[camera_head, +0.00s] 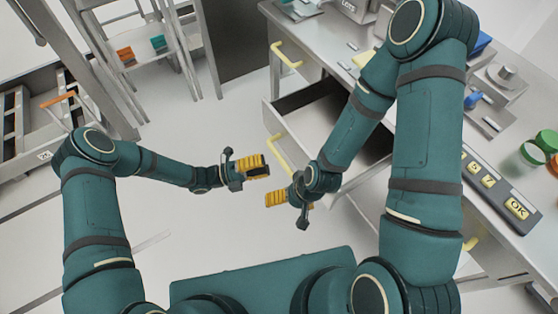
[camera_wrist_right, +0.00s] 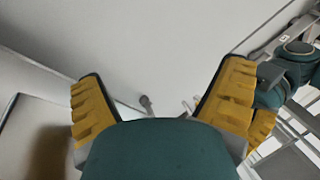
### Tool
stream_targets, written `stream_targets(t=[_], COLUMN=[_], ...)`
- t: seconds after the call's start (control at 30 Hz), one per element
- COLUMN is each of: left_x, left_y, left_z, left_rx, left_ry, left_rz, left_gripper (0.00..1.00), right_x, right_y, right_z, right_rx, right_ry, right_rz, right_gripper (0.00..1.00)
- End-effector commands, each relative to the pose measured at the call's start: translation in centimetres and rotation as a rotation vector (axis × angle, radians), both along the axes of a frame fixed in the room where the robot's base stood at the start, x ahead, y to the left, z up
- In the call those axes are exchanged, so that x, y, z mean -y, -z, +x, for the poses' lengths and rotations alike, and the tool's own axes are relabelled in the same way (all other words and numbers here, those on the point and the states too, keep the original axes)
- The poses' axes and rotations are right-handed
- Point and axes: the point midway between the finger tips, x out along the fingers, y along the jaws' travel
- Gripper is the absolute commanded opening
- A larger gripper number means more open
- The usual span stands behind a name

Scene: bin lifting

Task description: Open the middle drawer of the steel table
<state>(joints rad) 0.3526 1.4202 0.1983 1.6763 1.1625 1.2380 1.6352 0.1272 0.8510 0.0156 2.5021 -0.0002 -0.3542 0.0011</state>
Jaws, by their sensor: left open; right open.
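The steel table (camera_head: 318,63) runs along the right side of the head view. Its middle drawer (camera_head: 277,122) is pulled out, and its dark inside shows. The yellow middle handle (camera_head: 279,153) is on the drawer's front. My right gripper (camera_head: 276,199) is open and empty just below the handle in the picture, seemingly apart from it; my right arm hides part of the drawer. In the right wrist view, the yellow-padded fingers (camera_wrist_right: 160,78) are spread with nothing between them. My left gripper (camera_head: 264,165) is open and empty, left of the handle.
Other yellow handles show on the table, one farther back (camera_head: 286,55) and one nearer (camera_head: 471,243). Jars (camera_head: 531,154), a button panel (camera_head: 489,180) and metal parts lie on the tabletop. Shelving (camera_head: 130,55) stands at the left. The pale floor between is clear.

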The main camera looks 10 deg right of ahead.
Motion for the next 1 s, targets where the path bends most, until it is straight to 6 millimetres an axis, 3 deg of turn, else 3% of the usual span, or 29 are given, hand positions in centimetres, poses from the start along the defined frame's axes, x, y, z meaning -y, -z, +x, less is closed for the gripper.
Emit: stream_targets(t=[0.1, 0.3, 1.0], left_x=[-2.0, -3.7, -3.8], left_y=[0.4, 0.7, 0.9], left_z=[0.2, 0.2, -0.3], left_rx=[0.000, 0.001, 0.028], left_ry=[-0.002, 0.000, 0.013], left_rz=[0.001, 0.001, 0.025], left_gripper=[0.48, 0.48, 0.48], right_x=[0.0, 0.0, 0.0], right_y=[0.0, 0.0, 0.0], right_z=[0.0, 0.0, 0.0], right_rx=[0.000, 0.000, 0.000], right_ry=[0.000, 0.000, 0.000], right_rz=[0.000, 0.000, 0.000], right_gripper=[0.94, 0.94, 0.94])
